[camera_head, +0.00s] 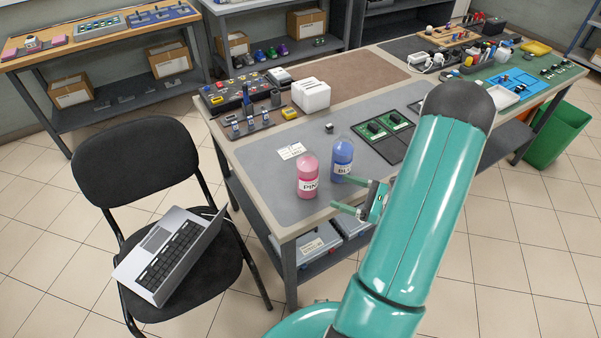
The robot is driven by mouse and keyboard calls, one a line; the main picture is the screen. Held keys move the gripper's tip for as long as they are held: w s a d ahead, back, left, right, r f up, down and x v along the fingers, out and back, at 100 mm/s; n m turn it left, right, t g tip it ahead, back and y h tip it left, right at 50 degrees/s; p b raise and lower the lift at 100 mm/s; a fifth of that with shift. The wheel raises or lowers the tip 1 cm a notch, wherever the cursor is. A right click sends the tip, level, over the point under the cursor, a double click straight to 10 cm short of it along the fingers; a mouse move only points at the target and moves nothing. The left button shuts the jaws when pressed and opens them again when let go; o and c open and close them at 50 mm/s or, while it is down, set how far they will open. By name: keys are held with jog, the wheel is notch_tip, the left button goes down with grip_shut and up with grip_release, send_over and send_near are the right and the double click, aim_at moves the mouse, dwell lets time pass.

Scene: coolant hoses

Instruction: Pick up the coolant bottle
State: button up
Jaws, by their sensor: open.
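A pink bottle (308,177) with a label reading "PINK" stands upright on the grey mat near the table's front corner. A blue bottle (342,158) stands upright just behind it to the right, its label partly readable as "BLU". Which of the two is the coolant bottle I cannot tell. My gripper (347,194) is open and empty, at the front edge of the table. Its two fingers point left, to the right of the pink bottle and in front of the blue one. It appears apart from both bottles.
The table (283,226) holds green circuit boards (385,137), a white card (292,151), a small dark block (329,128) and a white holder (311,95). A chair (145,165) with a laptop (170,250) stands left. The mat left of the bottles is clear.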

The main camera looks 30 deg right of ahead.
aim_at(302, 178)
jog(key=shift+w+f+h, duration=0.3)
jog(key=shift+w, duration=0.15)
jog(key=x, duration=1.2)
jog(key=shift+w+a+r, duration=0.3)
jog(key=shift+a, duration=0.05)
jog(key=c, duration=1.2)
